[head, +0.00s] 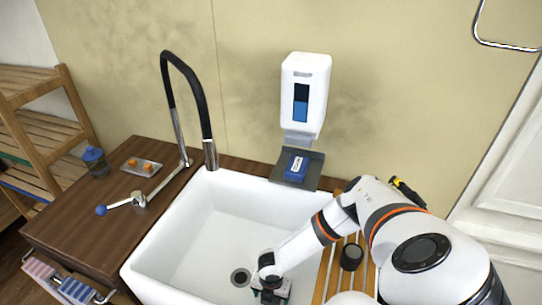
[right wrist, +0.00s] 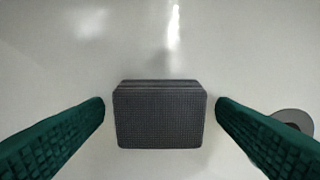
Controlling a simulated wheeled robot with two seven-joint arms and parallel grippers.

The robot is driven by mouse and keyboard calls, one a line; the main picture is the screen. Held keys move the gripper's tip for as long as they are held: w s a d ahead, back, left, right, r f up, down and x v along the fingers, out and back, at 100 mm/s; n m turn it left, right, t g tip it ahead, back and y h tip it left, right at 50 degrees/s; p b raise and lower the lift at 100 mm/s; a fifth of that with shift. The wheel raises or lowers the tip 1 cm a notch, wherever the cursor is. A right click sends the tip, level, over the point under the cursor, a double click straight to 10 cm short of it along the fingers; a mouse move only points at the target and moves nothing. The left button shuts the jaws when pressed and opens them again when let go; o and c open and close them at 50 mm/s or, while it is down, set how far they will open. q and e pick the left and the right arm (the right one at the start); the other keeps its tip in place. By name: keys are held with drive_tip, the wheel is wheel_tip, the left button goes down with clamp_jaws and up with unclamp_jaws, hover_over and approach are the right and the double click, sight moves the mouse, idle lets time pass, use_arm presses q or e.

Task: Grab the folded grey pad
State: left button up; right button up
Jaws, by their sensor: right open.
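The folded grey pad (right wrist: 160,115) lies on the white basin surface in the right wrist view, with its folded layers showing along the top edge. My right gripper (right wrist: 160,112) is open, with one green finger on each side of the pad and a small gap showing on both sides. In the head view, my right gripper (head: 270,290) is low inside the white sink (head: 215,215), close to the drain. The pad cannot be made out in the head view. My left gripper does not show.
The drain (head: 240,277) lies just left of the right gripper. A black faucet (head: 190,100) rises behind the sink's left side. A soap dispenser (head: 305,95) hangs above a dark tray with a blue box (head: 295,167). A slatted wooden rack (head: 330,268) lies to the right.

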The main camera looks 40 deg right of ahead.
drive_tip(key=shift+c, duration=0.3)
drive_tip(key=c, duration=1)
drive_tip(key=shift+r, duration=0.15)
